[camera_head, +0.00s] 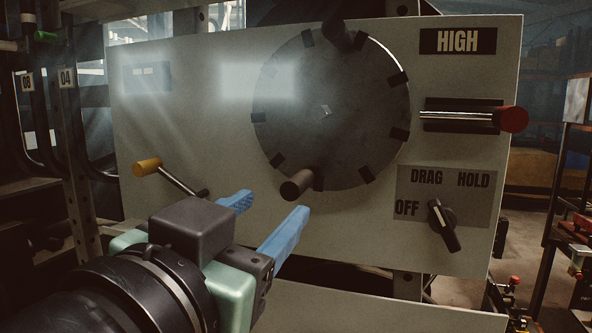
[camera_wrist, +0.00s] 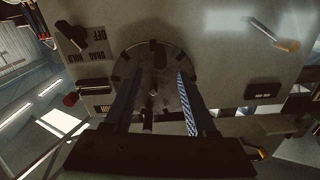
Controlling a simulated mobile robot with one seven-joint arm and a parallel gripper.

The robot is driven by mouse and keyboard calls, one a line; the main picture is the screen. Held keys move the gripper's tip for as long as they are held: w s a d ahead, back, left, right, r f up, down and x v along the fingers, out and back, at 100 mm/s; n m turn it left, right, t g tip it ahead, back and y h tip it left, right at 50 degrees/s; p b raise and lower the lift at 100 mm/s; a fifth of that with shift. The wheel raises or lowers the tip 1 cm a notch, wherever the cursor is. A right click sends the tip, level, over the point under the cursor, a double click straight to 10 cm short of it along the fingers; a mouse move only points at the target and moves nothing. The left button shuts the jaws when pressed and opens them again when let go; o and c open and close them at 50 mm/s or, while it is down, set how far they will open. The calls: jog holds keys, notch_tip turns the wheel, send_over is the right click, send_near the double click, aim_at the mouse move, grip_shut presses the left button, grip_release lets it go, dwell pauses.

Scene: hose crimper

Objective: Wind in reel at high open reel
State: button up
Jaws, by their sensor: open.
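In the wrist view, turned upside down, the disc (camera_wrist: 160,78) lies between the fingers. Contact with the lower peg cannot be told.
A red-knobbed lever (camera_head: 511,120) juts from a slot at right. Below it is a DRAG, HOLD, OFF dial (camera_head: 441,219), its pale mark toward DRAG. A yellow-tipped lever (camera_head: 147,166) stands out left of my gripper. Shelving stands at both sides.

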aim_at(299, 184)
jog(key=p+x, duration=0.3)
jog(key=x, duration=0.7)
jog(key=shift+w, duration=0.15)
grip_shut()
dwell(1.0)
